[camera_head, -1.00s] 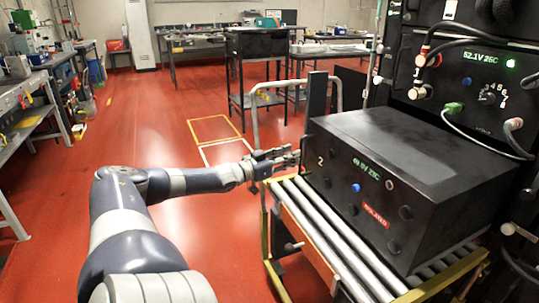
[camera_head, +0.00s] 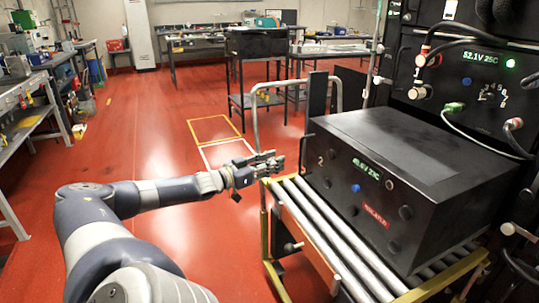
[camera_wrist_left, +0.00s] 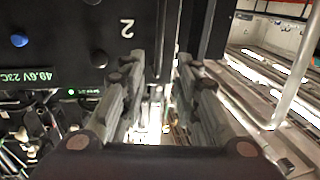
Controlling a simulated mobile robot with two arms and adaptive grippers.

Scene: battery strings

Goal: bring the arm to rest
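My left gripper (camera_head: 268,163) is beside the left end of the black battery box (camera_head: 410,150), apart from it, above the floor at the left edge of the roller cart. In the left wrist view my left gripper (camera_wrist_left: 157,85) has its two fingers spread with nothing between them. The battery box, marked 2, with a green display, blue button and red label, also shows in the left wrist view (camera_wrist_left: 60,45), upside down. My right gripper is not in view.
The box sits on the rollers (camera_head: 325,237) of a cart with a yellow frame and a grey upright handle (camera_head: 254,115). A rack (camera_head: 470,75) with cables stands at the right. Red floor (camera_head: 150,110) lies open left of the cart; workbenches line the far left.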

